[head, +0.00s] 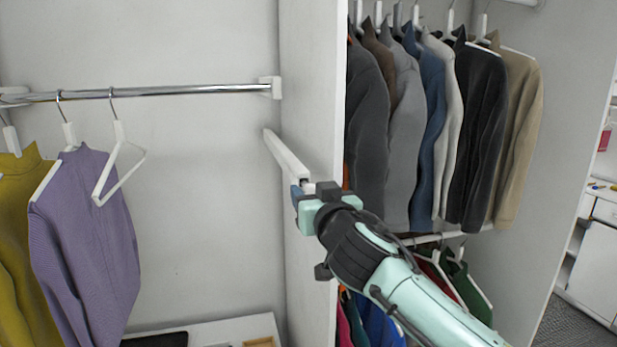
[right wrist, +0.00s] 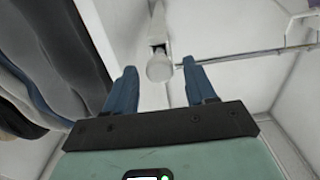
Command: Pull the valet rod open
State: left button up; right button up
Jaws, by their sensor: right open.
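The valet rod (head: 285,153) is a white bar mounted on the side of the white partition, left of the hanging jackets. Its front end is close to my right gripper (head: 302,190), which partly covers it. In the right wrist view the rod's rounded white end knob (right wrist: 159,67) shows between the two blue fingertips of my right gripper (right wrist: 160,80). The fingers are open, with a gap on each side of the knob. I cannot tell how deep the knob lies between them. My left gripper is not in view.
The white partition (head: 312,60) stands right beside my right gripper. Several jackets (head: 400,120) hang to its right. A chrome rail (head: 180,90) at left carries a purple sweater (head: 85,220) and an empty white hanger (head: 118,165). The space between the sweater and partition is free.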

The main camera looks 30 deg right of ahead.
jog(key=shift+p+x, duration=0.5)
jog(key=shift+x, duration=1.4)
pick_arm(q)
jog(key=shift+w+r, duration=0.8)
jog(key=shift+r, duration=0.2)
pick_arm(e)
jog(key=shift+s, duration=0.1)
grip_shut()
jog(key=shift+s+a+f+b, duration=0.1)
jog(key=shift+s+b, duration=0.2)
pick_arm(q)
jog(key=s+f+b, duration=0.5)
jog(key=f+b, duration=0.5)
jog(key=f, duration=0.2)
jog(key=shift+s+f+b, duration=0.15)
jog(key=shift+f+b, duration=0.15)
jog(key=shift+b, duration=0.1)
pick_arm(e)
jog(key=v, duration=2.4)
jog(key=shift+s, duration=0.3)
